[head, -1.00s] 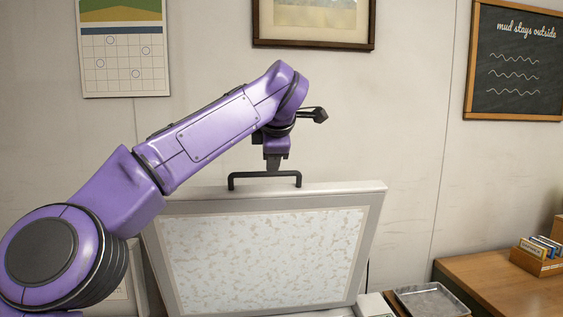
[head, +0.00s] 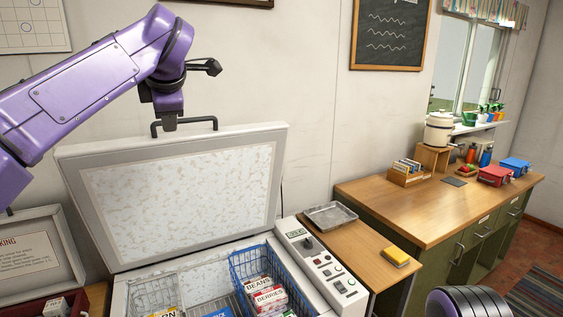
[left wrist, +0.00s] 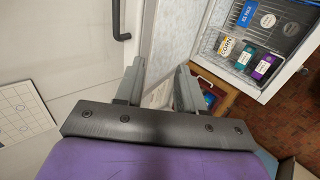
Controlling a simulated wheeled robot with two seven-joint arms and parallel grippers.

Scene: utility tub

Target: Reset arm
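The chest freezer's pale lid (head: 75,165) stands raised, with a dark bar handle (head: 203,122) along its top edge. My left gripper (head: 169,122) points down at the handle's left part in the head view, overlapping it there. In the left wrist view my left gripper (left wrist: 160,85) has its two fingers apart with nothing held between them. The handle (left wrist: 120,20) lies outside the fingers, to their left. Below the lid, the open freezer holds a blue wire basket (head: 243,262) with boxes and a pale wire basket (head: 150,290). My right gripper is out of view.
A control panel (head: 322,268) and a metal tray (head: 330,215) sit right of the freezer. A yellow sponge (head: 396,257) lies on the wooden side top. A wooden counter (head: 400,205) stands farther right. An open box lid (head: 35,250) stands at left.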

